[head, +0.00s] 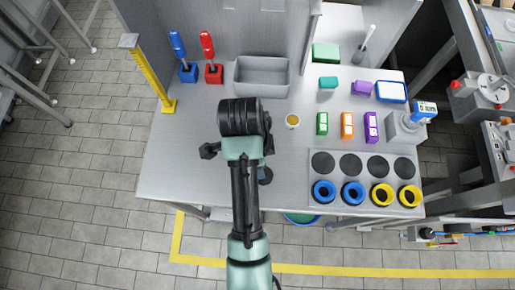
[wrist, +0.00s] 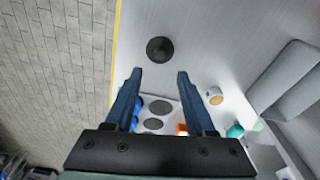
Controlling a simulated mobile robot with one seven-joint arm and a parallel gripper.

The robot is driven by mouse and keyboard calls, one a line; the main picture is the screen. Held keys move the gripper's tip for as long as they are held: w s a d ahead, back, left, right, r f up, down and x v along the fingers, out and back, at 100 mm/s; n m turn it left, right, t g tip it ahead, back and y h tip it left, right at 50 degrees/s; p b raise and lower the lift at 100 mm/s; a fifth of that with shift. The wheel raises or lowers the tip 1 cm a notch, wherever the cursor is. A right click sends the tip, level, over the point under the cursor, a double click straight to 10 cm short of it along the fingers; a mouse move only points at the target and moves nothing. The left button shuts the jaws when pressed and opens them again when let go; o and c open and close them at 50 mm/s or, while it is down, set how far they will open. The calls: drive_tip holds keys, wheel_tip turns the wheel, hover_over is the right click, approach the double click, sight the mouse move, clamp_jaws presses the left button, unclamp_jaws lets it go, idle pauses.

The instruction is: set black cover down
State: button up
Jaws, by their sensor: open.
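The black cover (wrist: 160,49) is a dark round piece with a small raised centre. It lies on the bare grey table top in the wrist view, just beyond my fingertips. My gripper (wrist: 160,73) is open, with its two blue fingers apart and nothing between them. The cover looks clear of both fingers, but I cannot tell the height of my fingertips above the table. In the head view my own arm hides most of the gripper and the area around the cover.
A board (head: 337,205) at the front right carries several black discs, blue rings and yellow rings. A small yellow-topped cup (head: 292,122) stands behind my gripper's area. A grey bin (head: 262,77) is at the back. The table's left part (head: 175,150) is clear.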

drive_tip(key=r+p, duration=0.1)
drive_tip(key=r, duration=0.2)
drive_tip(key=shift+a, duration=0.2)
drive_tip(key=w+r+n+t, duration=0.3)
drive_tip(key=w+r+t, duration=0.25)
drive_tip(key=r, duration=0.45)
drive_tip(key=w+r+n+t+y, duration=0.1)
drive_tip(key=w+r+n+t, duration=0.25)
drive_tip(key=w+r, duration=0.55)
drive_tip(key=w+r+n+t, duration=0.2)
drive_tip(key=w+r+t, duration=0.25)
drive_tip(key=r, duration=0.75)
drive_tip(key=s+d+r+n+t, duration=0.1)
drive_tip(key=s+r+n+t, duration=0.2)
drive_tip(key=s+r+t, duration=0.4)
drive_tip(key=s+d+r+n+t, duration=0.1)
drive_tip(key=s+r+n+t, duration=0.3)
drive_tip(key=r, duration=2)
drive_tip(key=s+t, duration=0.2)
drive_tip(key=s, duration=0.2)
drive_tip(key=shift+r+t, duration=0.35)
drive_tip(key=shift+r, duration=0.05)
